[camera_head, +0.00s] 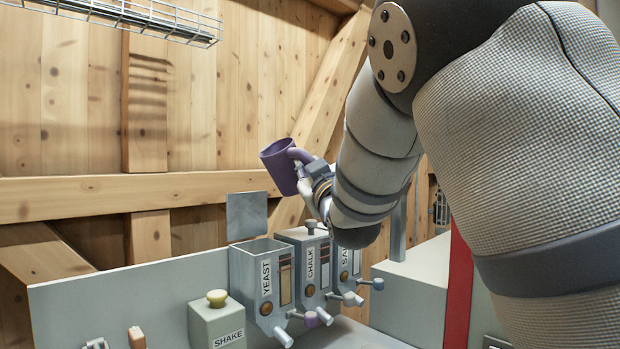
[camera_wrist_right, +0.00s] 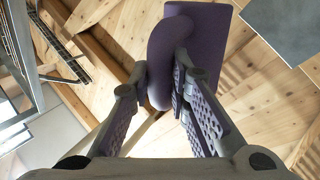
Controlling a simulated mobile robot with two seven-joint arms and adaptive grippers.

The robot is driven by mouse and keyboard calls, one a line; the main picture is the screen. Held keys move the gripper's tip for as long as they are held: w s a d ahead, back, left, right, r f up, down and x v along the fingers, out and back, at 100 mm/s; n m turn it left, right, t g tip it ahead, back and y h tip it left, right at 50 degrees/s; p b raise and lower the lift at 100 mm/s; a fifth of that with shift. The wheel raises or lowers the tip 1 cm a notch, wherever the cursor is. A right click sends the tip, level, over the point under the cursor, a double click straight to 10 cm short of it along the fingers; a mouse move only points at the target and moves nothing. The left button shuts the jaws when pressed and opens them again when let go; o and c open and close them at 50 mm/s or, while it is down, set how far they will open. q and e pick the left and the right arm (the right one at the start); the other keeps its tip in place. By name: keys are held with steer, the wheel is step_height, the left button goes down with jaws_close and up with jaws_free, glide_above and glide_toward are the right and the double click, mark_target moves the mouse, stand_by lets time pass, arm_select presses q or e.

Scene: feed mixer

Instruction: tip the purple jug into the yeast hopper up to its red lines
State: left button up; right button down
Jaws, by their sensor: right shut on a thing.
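The purple jug (camera_head: 279,168) is held up above the hoppers in the head view, tilted a little, its mouth toward the upper left. My right gripper (camera_head: 305,170) is shut on its handle; in the right wrist view the fingers (camera_wrist_right: 168,88) close around the purple handle (camera_wrist_right: 160,60). The yeast hopper (camera_head: 250,290), grey and labelled YEAST, stands below the jug, apart from it, with its top open. A narrow window strip (camera_head: 285,282) is on its front; its red lines are too small to make out. The jug's contents are hidden. My left gripper is not in view.
The chalk hopper (camera_head: 307,270) and a third hopper (camera_head: 347,262) stand to the right of the yeast hopper. A grey SHAKE box (camera_head: 216,322) with a yellow knob is at its left. A grey plate (camera_head: 246,215) stands behind. A red post (camera_head: 458,290) is at the right.

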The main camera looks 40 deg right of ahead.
steer(key=shift+w+d+f, duration=0.1)
steer(key=m, duration=0.1)
steer(key=a+m+g, duration=0.1)
steer(key=shift+r+m, duration=0.25)
steer(key=shift+m, duration=0.05)
steer(key=m+g, duration=0.1)
steer(key=m, duration=0.1)
steer(key=a+m+g, duration=0.1)
steer(key=m, duration=0.1)
steer(key=shift+f+g, duration=0.1)
steer(key=shift+g, duration=0.2)
steer(key=shift+a+r, duration=0.1)
steer(key=shift+r, duration=0.4)
